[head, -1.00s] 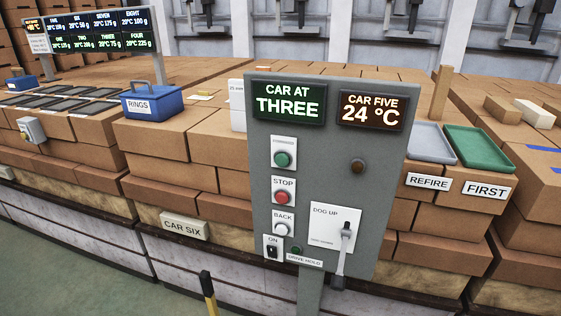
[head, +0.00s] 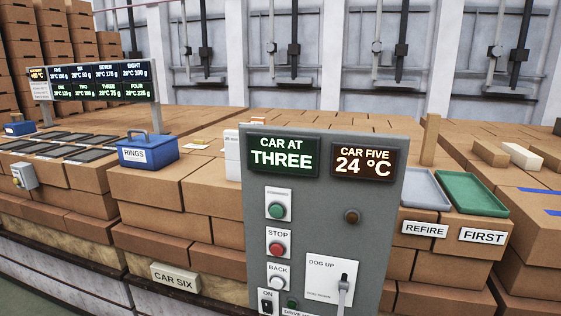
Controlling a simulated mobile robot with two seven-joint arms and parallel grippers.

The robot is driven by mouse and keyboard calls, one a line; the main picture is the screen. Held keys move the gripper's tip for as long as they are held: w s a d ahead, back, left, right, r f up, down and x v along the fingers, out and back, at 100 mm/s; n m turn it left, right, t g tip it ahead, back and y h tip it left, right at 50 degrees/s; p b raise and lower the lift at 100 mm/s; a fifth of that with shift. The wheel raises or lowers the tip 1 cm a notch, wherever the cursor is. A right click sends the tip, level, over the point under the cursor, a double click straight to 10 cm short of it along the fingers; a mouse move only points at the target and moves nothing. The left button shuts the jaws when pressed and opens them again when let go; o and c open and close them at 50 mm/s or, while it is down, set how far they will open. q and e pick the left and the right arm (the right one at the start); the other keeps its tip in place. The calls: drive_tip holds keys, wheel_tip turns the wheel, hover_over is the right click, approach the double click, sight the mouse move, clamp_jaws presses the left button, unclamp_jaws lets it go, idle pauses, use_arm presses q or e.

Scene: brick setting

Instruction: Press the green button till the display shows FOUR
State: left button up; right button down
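The grey control panel (head: 330,215) stands upright in the middle of the head view. Its left display (head: 283,156) reads CAR AT THREE in green. The green button (head: 277,210) sits below that display, under a label that looks like FORWARD. Below it are the red STOP button (head: 277,249) and the white BACK button (head: 278,283). An ON switch (head: 267,306) and a DOG UP lever (head: 343,290) are lower on the panel. Neither of my grippers shows in the head view, and nothing touches the green button.
The panel's right display (head: 362,162) reads CAR FIVE 24 °C. Brick stacks (head: 160,215) stand behind the panel. A blue RINGS box (head: 148,150) is at left; a grey tray (head: 426,189) and a green tray (head: 472,194) are at right. The space before the panel looks clear.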

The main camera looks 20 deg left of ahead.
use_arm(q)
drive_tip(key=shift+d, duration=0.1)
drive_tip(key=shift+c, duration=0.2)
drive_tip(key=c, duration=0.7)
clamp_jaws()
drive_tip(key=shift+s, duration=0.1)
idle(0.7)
